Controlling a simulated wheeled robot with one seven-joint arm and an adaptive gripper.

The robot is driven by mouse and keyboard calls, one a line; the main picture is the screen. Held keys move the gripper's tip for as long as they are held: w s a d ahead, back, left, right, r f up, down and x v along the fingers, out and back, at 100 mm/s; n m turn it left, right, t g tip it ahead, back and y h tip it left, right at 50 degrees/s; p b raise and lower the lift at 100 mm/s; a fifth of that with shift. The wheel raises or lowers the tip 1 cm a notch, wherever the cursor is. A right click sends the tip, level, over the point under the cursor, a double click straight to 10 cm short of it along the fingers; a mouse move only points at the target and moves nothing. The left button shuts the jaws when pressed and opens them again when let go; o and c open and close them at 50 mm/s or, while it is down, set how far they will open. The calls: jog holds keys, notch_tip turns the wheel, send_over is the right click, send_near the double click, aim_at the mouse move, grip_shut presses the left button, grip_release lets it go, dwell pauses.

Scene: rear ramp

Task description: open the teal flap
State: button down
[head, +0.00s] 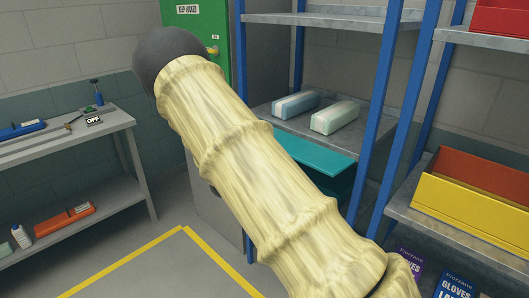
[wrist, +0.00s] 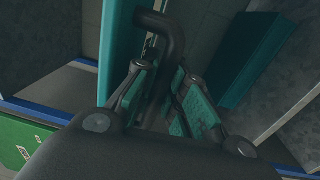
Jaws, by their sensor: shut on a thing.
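The teal flap (wrist: 122,45) shows as an upright panel at the upper left of the wrist view, with a dark curved handle (wrist: 172,32) beside it. My gripper (wrist: 165,105) is shut on this handle, which runs down between its teal-padded fingers. In the head view, a bright teal surface (head: 312,158) shows below a shelf, with darker teal under it. My pale arm covers its left and lower part, so I cannot tell how far the flap stands open. The gripper is hidden there behind my arm. Another teal panel (wrist: 258,55) lies at the right of the wrist view.
Blue rack posts (head: 378,105) stand close right of my arm. Two wrapped packs (head: 335,117) lie on the shelf above the teal surface. A yellow bin (head: 470,205) sits at right, a green cabinet (head: 222,60) behind, a bench (head: 65,140) at left. The yellow-lined floor (head: 165,270) is clear.

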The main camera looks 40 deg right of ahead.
jog(key=shift+r, duration=0.15)
jog(key=c, duration=1.7)
grip_release()
jog(key=shift+a, duration=0.1)
jog(key=v, duration=1.1)
jog(key=shift+a, duration=0.4)
